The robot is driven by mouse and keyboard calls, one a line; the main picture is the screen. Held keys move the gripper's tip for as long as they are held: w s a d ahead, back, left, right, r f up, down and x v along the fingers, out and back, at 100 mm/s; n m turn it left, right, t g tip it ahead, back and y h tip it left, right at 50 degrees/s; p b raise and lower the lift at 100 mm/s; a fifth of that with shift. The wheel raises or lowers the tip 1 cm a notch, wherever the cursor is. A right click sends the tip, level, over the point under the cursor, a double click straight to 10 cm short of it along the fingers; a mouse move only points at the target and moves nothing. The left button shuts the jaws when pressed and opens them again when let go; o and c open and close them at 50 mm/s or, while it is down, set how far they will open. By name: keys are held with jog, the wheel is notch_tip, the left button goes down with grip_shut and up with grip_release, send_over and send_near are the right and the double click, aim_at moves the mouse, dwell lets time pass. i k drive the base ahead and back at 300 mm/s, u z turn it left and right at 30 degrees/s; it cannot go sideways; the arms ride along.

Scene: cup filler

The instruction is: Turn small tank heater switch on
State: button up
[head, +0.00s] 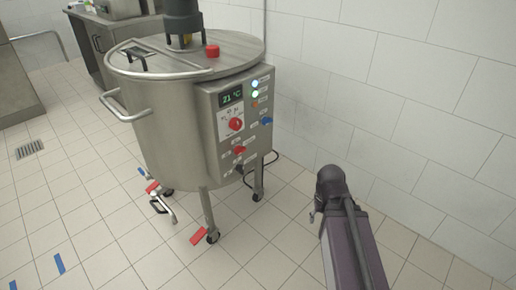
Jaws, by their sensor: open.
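A round steel tank (165,115) on wheeled legs stands left of centre. Its control panel (212,130) faces right and forward. A green display (231,96) reads about 21 °C. Below it is a red rotary knob (236,124). A blue switch (266,121) is at the right, a red switch (240,149) lower down, and a dark one (239,169) near the bottom. The labels are too small to read, so I cannot tell which is the heater switch. My arm rises at lower right, apart from the panel; my gripper cannot be made out.
Indicator lamps (255,90) on the panel glow whitish and green, with an orange one below. A red button (212,51) sits on the lid. A tiled wall (400,80) closes the right side.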

aim_at(239, 150)
jog(key=z, duration=0.55)
jog(key=k, duration=1.2)
jog(key=u, duration=0.45)
jog(key=i, duration=1)
